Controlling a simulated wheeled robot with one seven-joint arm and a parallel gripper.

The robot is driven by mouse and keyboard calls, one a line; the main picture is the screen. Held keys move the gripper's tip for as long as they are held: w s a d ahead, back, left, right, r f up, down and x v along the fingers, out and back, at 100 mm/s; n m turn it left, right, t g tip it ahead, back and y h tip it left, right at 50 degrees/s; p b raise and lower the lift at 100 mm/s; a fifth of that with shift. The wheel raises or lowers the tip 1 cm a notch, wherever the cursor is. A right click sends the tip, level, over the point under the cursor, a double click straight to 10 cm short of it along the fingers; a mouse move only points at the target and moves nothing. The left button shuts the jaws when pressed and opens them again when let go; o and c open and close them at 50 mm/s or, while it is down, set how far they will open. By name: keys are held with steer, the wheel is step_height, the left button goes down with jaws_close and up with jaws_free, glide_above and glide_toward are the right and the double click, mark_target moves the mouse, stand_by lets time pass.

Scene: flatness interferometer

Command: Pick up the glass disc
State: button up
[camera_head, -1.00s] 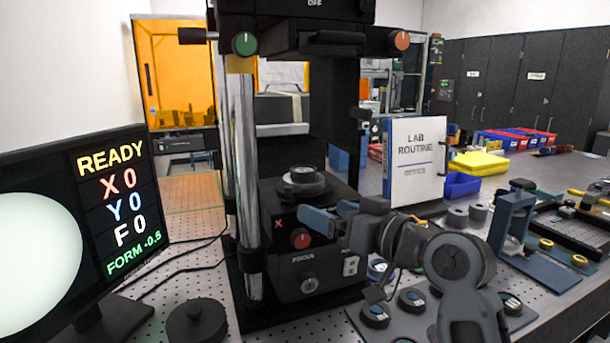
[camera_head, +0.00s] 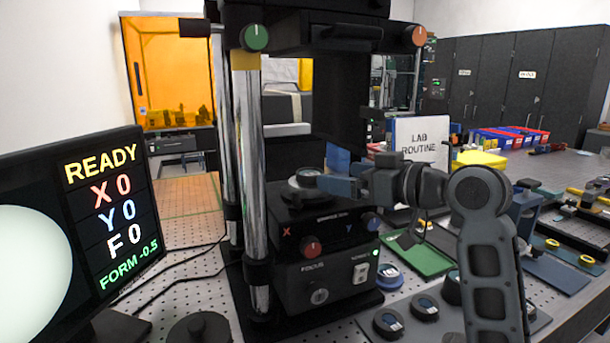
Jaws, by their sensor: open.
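A small round disc (camera_head: 306,173) with a dark rim and pale top sits on a wider ring-shaped holder (camera_head: 298,190) on the interferometer's black stage. It looks like the glass disc, though its material is hard to tell at this size. My gripper (camera_head: 328,173) has blue fingers and reaches in from the right at about the disc's height. The fingers are apart, with their tips close to the disc's right side. They hide part of the holder, and I cannot tell whether they touch the disc. Nothing shows between them.
A chrome column (camera_head: 252,180) stands left of the stage, with the dark instrument head above. A monitor (camera_head: 75,240) reading READY is at the left. Several labelled round pieces (camera_head: 388,322) lie at the front right, near a green tray (camera_head: 428,260). A binder (camera_head: 420,138) stands behind my arm.

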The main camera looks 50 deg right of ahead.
mark_target(311, 172)
steer(key=p+x, duration=0.2)
steer(key=x, duration=0.4)
steer(key=shift+w+d+f, duration=0.1)
steer(key=shift+w+f, duration=0.05)
steer(key=shift+w, duration=0.35)
steer(key=shift+c, duration=0.5)
steer(key=c, duration=1.2)
steer(key=shift+o, duration=0.2)
steer(key=shift+p, duration=0.35)
